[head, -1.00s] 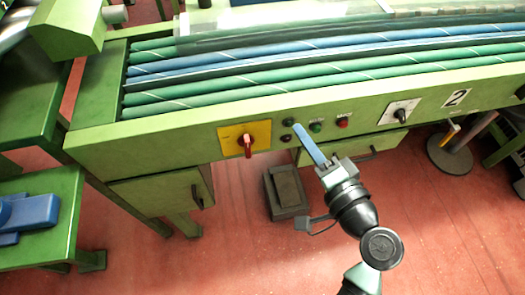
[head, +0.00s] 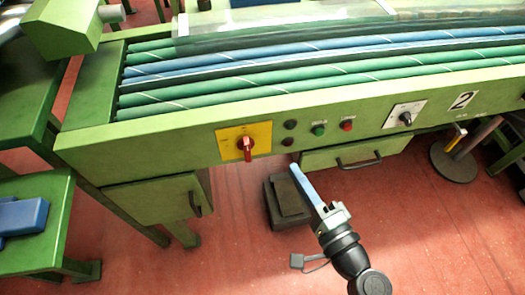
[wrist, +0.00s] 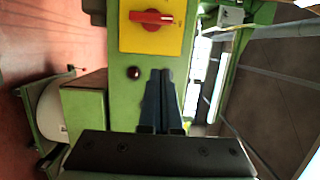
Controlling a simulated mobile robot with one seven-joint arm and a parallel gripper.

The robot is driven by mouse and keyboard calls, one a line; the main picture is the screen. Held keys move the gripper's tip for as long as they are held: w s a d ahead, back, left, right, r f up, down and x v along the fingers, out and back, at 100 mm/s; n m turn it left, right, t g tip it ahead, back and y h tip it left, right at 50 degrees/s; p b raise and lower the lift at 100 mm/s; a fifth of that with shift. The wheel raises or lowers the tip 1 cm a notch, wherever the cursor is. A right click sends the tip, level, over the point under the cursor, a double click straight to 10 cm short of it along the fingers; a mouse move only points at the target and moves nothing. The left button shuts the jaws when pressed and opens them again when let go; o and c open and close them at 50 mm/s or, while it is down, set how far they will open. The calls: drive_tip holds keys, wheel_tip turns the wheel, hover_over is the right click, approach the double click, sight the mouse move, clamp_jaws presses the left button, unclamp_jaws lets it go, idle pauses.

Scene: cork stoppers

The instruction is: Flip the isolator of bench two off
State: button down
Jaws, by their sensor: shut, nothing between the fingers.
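The isolator is a red rotary handle (head: 246,147) on a yellow plate (head: 229,137) on the green front panel of the bench marked 2. Its handle points up and down in the head view. In the turned wrist view the handle (wrist: 151,17) lies sideways at the top, on its yellow plate (wrist: 150,42). My gripper (head: 294,168) is shut and empty, its blue fingers together, to the right of and lower than the isolator, apart from it. In the wrist view the fingertips (wrist: 161,72) sit below the plate, beside a dark round button (wrist: 133,72).
Right of the isolator are dark buttons, a green button (head: 319,130), a red button (head: 347,125), and a black selector knob (head: 405,118) near the number plate (head: 462,100). A drawer (head: 345,155) is below. A dark box (head: 285,203) stands on the red floor.

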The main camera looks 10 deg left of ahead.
sight(247, 149)
drive_tip(key=x, duration=0.7)
drive_tip(key=shift+w+a, duration=0.2)
drive_tip(key=shift+w, duration=0.05)
drive_tip(key=shift+s+a, duration=0.35)
drive_tip(key=shift+a, duration=0.25)
drive_tip(key=shift+s+a, duration=0.3)
drive_tip(key=shift+a, duration=0.3)
drive_tip(key=shift+s+a, duration=0.2)
drive_tip(key=shift+a, duration=0.35)
drive_tip(key=shift+w, duration=0.1)
drive_tip(key=shift+n, duration=0.3)
drive_tip(key=shift+r, duration=0.1)
